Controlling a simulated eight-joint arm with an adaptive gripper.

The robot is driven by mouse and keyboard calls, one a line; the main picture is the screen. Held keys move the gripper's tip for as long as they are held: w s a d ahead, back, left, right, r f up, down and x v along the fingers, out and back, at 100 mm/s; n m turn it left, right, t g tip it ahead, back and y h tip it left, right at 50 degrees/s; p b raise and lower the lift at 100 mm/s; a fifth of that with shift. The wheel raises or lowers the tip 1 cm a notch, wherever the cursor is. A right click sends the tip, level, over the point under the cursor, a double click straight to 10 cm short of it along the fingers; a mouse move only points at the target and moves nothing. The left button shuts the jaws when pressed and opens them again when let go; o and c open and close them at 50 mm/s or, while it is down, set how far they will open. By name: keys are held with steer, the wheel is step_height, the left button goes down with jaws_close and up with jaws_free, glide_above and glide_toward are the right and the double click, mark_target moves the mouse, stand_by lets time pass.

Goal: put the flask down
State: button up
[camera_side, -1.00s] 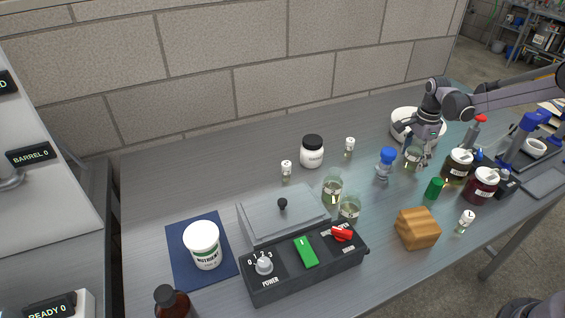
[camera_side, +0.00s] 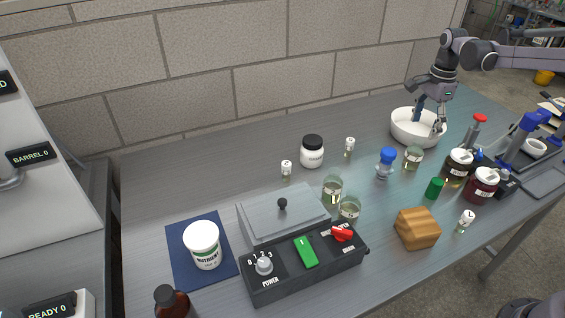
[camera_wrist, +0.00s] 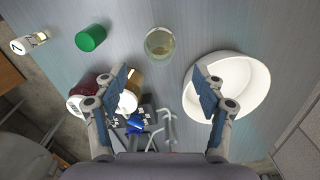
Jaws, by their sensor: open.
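A small clear glass flask (camera_side: 413,159) with pale yellowish liquid stands upright on the metal bench, just in front of the white bowl. It also shows in the wrist view (camera_wrist: 160,44), beyond my fingertips and apart from them. My gripper (camera_side: 429,121) is open and empty, raised over the white bowl in the side view. In the wrist view my gripper (camera_wrist: 162,78) has its two fingers spread wide with nothing between them. Two similar glass vessels, one at the back (camera_side: 332,190) and one nearer (camera_side: 349,208), stand behind the grey control box.
The white bowl (camera_side: 400,130) stands behind the flask. A blue-capped bottle (camera_side: 385,163), green cylinder (camera_side: 434,188), dark jar (camera_side: 457,166) and red jar (camera_side: 482,186) stand close by. A wooden block (camera_side: 417,228) and control box (camera_side: 305,268) are nearer. Bench at back left is clear.

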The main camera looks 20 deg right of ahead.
steer(key=shift+s+a+r, duration=0.1)
steer(key=shift+a+r, duration=0.05)
steer(key=shift+r, duration=0.15)
steer(key=s+a+r+n+t, duration=0.2)
steer(key=s+a+r+n, duration=0.2)
steer(key=a+n, duration=0.15)
steer(key=s+a+n+t, duration=0.2)
steer(key=s+a+n, duration=0.3)
steer(key=s+n, duration=0.2)
steer(key=s+a+f+n+t, duration=0.1)
steer(key=s+a+n+t, duration=0.2)
steer(key=s+a+n, duration=0.3)
steer(key=s+n, duration=0.1)
steer(key=s, duration=0.2)
steer(key=shift+s+f+n, duration=0.25)
steer(key=shift+n, duration=0.1)
